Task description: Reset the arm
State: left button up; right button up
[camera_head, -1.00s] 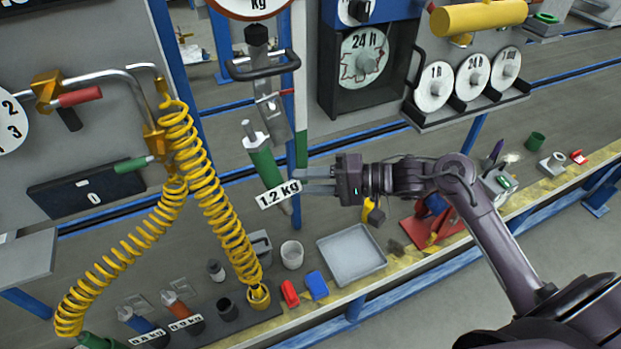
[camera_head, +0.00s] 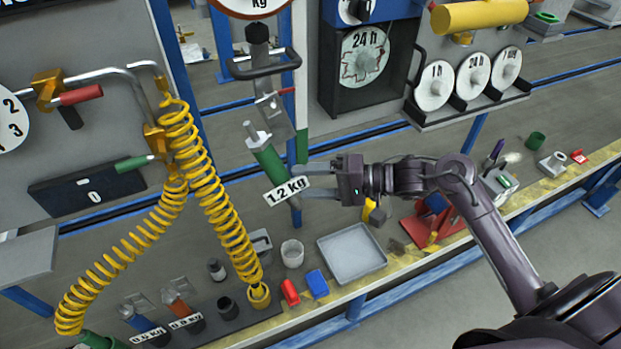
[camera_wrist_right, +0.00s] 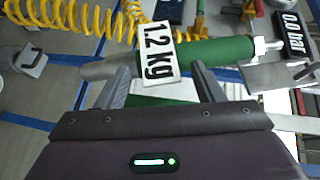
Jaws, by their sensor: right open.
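My right gripper (camera_head: 303,183) is open, its two fingers spread apart beside the green cylinder (camera_head: 268,160) tagged "1.2 kg". The cylinder hangs tilted below the grey lever fitting (camera_head: 270,108) on the blue-and-green post. Whether it is fixed to that fitting is unclear. In the right wrist view, the fingers (camera_wrist_right: 161,75) are on either side of the label, and the green cylinder (camera_wrist_right: 205,53) lies across just beyond their tips. Contact cannot be told. My right arm reaches in from the right. My left gripper is not in view.
Yellow coiled hoses (camera_head: 213,190) hang left of the cylinder. Below, the bench holds a grey tray (camera_head: 351,254), a white cup (camera_head: 292,253), red and blue blocks, and smaller tagged cylinders (camera_head: 185,312). A dial shelf (camera_head: 470,100) is above my right arm.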

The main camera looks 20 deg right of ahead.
jog(key=b+v, duration=0.2)
jog(key=v, duration=0.6)
jog(key=w+d+f+m+t+h, duration=0.1)
jog(key=w+d+f+t+h, duration=0.15)
jog(key=f, duration=0.75)
jog(key=w+d+f+m+t+h, duration=0.1)
jog(key=w+d+f+t+h, duration=0.15)
jog(key=f, duration=0.85)
jog(key=s+f+g+h, duration=0.1)
jog(key=s+f+h, duration=0.15)
jog(key=f, duration=0.65)
jog(key=s+f+g+h, duration=0.1)
jog(key=s+f+h, duration=0.15)
jog(key=f, duration=0.65)
jog(key=s+a+f+n+g+h, duration=0.1)
jog(key=s+a+f+n+g, duration=0.2)
jog(key=s+f, duration=1.05)
jog(key=s+a+f+n+g+h, duration=0.1)
jog(key=s+f, duration=0.4)
jog(key=s, duration=0.5)
jog(key=s+a+f+n+g+h, duration=0.1)
jog(key=s+a+f+n+g, duration=0.2)
jog(key=s, duration=0.8)
notch_tip(320, 180, down, 3)
jog(key=n+g, duration=0.2)
jog(key=shift+g+h+b, duration=0.3)
jog(key=shift+h+b, duration=0.1)
